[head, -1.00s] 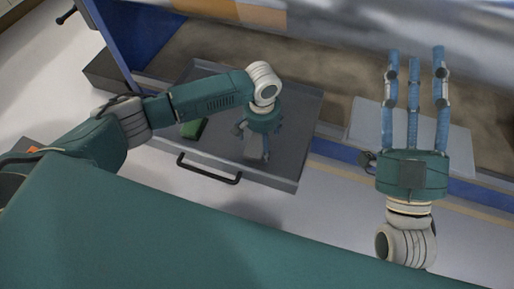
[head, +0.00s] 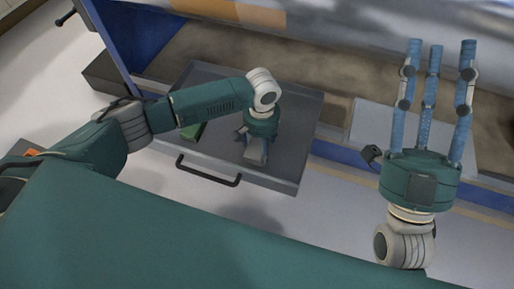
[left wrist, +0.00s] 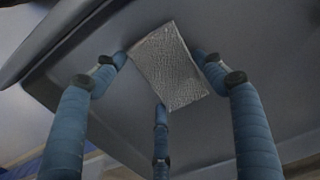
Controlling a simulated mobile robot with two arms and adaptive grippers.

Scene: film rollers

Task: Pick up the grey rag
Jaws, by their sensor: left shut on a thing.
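The grey rag (left wrist: 172,68) is a textured, roughly rectangular piece in the left wrist view, over the floor of a dark grey drawer (head: 285,180). My left gripper (left wrist: 160,75) points down into the drawer, its blue fingers shut on the rag at its edges. In the head view my left gripper (head: 256,155) is in the drawer's right half and largely hides the rag. Whether the rag touches the drawer floor cannot be told. My right gripper (head: 440,46) is open and empty, its fingers stretched away from me over the right side.
A green object (head: 193,131) lies in the drawer's left half, partly under my left arm. The drawer has a black front handle (head: 208,172). A pale flat panel (head: 372,121) is behind my right gripper. The pale floor (head: 325,210) before the drawer is clear.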

